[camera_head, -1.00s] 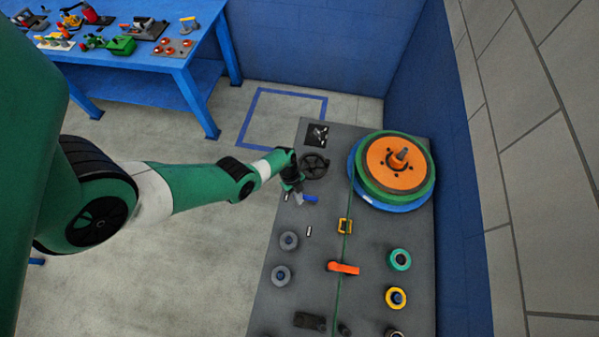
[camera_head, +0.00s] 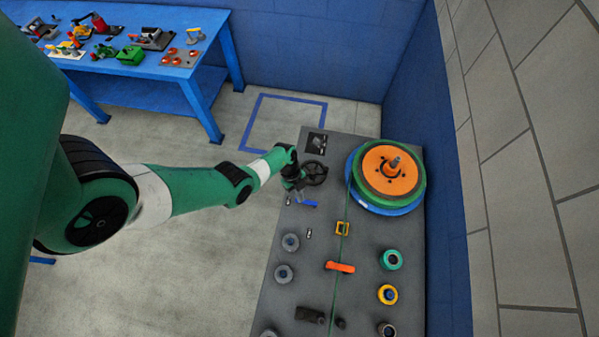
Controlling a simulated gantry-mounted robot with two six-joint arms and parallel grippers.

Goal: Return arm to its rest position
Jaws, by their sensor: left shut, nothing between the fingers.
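My left arm reaches in from the left, and its gripper (camera_head: 301,196) hangs over the far left part of the grey panel (camera_head: 268,300). The gripper is small in the picture; its fingers look shut with nothing held. A dark handwheel (camera_head: 315,174) is just right of the gripper; I cannot tell whether they touch. My right gripper is not in view.
An orange and green disc stack (camera_head: 388,168) stands on the panel's far right. A blue table (camera_head: 170,72) with tools stands at the back left. Floor left of the panel is clear.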

